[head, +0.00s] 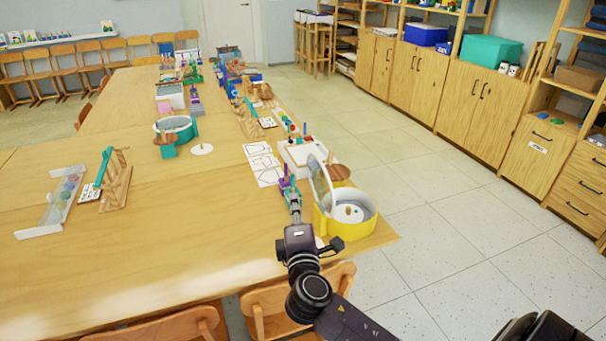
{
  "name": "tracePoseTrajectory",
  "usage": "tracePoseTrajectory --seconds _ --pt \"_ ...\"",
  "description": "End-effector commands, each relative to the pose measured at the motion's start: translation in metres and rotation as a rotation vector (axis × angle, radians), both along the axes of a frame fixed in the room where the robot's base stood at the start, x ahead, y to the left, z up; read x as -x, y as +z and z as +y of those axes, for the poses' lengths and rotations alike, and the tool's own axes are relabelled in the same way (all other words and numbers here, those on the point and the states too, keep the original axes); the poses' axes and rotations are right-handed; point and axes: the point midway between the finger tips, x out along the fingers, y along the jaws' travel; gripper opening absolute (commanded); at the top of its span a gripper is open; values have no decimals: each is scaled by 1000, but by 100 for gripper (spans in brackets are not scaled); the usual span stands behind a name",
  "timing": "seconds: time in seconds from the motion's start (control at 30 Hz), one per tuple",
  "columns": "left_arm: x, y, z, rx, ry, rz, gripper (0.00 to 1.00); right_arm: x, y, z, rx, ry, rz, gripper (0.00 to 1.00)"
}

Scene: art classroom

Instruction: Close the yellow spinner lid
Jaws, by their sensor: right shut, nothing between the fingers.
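The yellow spinner (364,228) is a round tub near the right front corner of the table. A white disc with a small knob shows inside it. Its clear lid (322,184) stands raised, nearly upright, at the tub's left rim, so the tub is open on top. My right gripper (294,208) is shut and empty, just left of the spinner and its lid. I cannot tell whether it touches the lid. My left gripper is not in view.
A white box (302,153) and purple and teal pieces (287,184) crowd the spinner's far and left sides. A teal spinner (177,128) and wooden racks stand farther left. Chairs (268,309) line the near edge. The table's left front is clear.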

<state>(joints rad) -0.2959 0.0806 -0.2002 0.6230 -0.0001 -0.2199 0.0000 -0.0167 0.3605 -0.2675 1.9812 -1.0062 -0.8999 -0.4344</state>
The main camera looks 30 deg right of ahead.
Motion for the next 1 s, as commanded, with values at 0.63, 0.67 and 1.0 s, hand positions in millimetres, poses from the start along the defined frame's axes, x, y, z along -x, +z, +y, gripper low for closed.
tracePoseTrajectory --seconds 0.63,0.67,1.0 --pt "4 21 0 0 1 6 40 -93 9 -49 18 0 -5 0" --pt "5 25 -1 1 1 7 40 -88 10 -56 21 -1 -3 0" --pt "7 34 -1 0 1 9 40 -80 11 -84 17 1 -4 0"
